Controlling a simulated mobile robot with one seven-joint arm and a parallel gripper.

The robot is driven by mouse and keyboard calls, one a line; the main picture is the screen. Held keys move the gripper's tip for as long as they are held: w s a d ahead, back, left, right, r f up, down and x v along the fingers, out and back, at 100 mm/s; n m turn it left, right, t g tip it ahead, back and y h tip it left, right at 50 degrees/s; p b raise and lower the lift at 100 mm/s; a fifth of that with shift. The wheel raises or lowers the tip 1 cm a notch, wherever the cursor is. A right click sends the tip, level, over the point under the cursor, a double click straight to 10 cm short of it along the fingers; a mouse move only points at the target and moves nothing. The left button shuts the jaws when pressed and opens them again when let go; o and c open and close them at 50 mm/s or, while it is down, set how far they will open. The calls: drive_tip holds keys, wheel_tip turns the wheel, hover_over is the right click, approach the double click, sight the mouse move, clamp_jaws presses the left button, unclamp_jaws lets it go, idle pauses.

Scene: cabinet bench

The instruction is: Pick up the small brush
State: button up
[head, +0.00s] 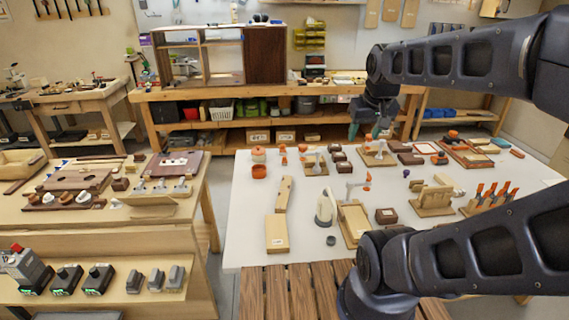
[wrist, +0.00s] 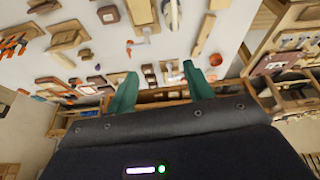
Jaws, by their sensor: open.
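My gripper (head: 364,131) hangs above the far side of the white table (head: 246,200), with its green fingers pointing down. In the wrist view the two fingers of my gripper (wrist: 160,84) stand wide apart with nothing held between them. I cannot pick out the small brush for certain in either view. Many items on the white table are too small to tell apart. A small purple-topped item (head: 406,173) stands right of the table's middle; I cannot tell what it is.
The white table holds wooden boards (head: 276,233), an orange-lidded jar (head: 258,155), a pale upright tool (head: 325,207) and a rack of orange-handled tools (head: 488,197). A workbench (head: 130,240) stands at left. A shelved bench (head: 240,95) stands behind.

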drive_tip(key=w+r+n+g, duration=0.1)
drive_tip(key=w+r+n, duration=0.1)
drive_tip(key=w, duration=0.7)
drive_tip(key=n+g+h, duration=0.3)
drive_tip(key=n+h, duration=0.1)
drive_tip(key=n, duration=1.1)
hover_over(284, 161)
drive_tip(key=a, duration=0.2)
drive_tip(key=f, duration=3.9)
drive_tip(key=shift+w+a, duration=0.1)
drive_tip(key=shift+w, duration=0.25)
drive_tip(key=shift+d+x, duration=0.15)
drive_tip(key=shift+x, duration=1.25)
drive_tip(key=shift+d+x, duration=0.1)
drive_tip(key=shift+x, duration=1.3)
drive_tip(key=shift+r, duration=0.15)
drive_tip(key=c, duration=1.1)
drive_tip(key=shift+o, duration=0.2)
